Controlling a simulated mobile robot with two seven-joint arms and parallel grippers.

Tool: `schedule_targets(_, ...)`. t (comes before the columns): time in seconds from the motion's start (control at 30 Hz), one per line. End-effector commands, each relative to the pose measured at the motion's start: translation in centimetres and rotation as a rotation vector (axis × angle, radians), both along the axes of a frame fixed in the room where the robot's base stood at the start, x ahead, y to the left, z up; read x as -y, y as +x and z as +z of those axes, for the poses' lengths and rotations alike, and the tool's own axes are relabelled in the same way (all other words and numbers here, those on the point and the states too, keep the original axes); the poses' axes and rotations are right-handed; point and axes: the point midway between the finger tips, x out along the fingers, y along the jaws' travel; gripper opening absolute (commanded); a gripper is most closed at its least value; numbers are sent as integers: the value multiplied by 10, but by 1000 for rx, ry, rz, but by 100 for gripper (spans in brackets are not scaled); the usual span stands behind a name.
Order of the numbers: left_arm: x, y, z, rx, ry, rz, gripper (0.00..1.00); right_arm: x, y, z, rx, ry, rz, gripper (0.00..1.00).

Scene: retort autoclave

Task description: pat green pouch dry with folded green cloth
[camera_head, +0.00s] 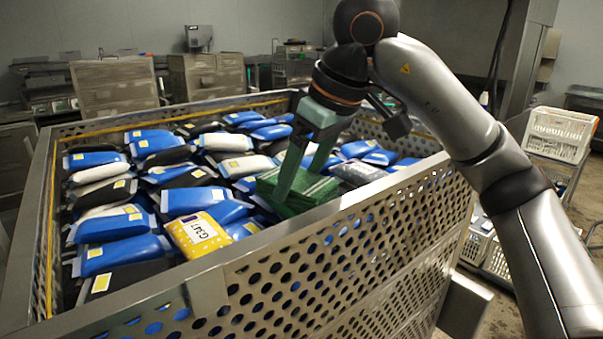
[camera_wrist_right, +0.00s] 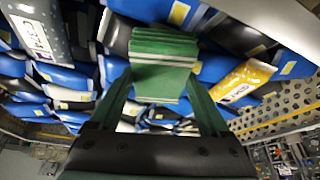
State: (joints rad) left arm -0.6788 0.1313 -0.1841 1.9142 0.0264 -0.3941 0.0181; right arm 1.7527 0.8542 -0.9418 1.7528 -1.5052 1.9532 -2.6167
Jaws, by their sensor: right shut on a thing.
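My right gripper (camera_head: 302,176) reaches down into the near right part of a perforated metal basket and is shut on a folded green cloth (camera_head: 306,192). In the right wrist view the layered cloth (camera_wrist_right: 163,50) sits between the two fingers (camera_wrist_right: 160,82), above or on the pouches. I cannot make out a separate green pouch; whatever lies directly under the cloth is hidden. Whether the cloth touches the pouches below is hard to tell. My left gripper is not in view.
The basket's metal rim (camera_head: 240,262) encloses many blue, black and white pouches. A yellow pouch labelled G347 (camera_head: 198,235) lies left of the cloth, and a grey pouch (camera_head: 358,172) lies right of it. White crates (camera_head: 560,133) stand outside at the right.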

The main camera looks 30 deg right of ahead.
Motion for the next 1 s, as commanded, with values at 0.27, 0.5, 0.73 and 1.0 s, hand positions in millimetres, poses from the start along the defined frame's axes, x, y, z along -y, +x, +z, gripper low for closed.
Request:
schedule_targets(0.27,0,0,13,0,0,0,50,0,0,12,-4,-2,1,36)
schedule_targets(0.5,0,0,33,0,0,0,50,0,0,32,-3,-2,1,36)
schedule_targets(0.73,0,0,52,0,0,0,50,0,0,50,-2,-1,1,36)
schedule_targets(1.0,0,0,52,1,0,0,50,0,0,67,0,0,1,36)
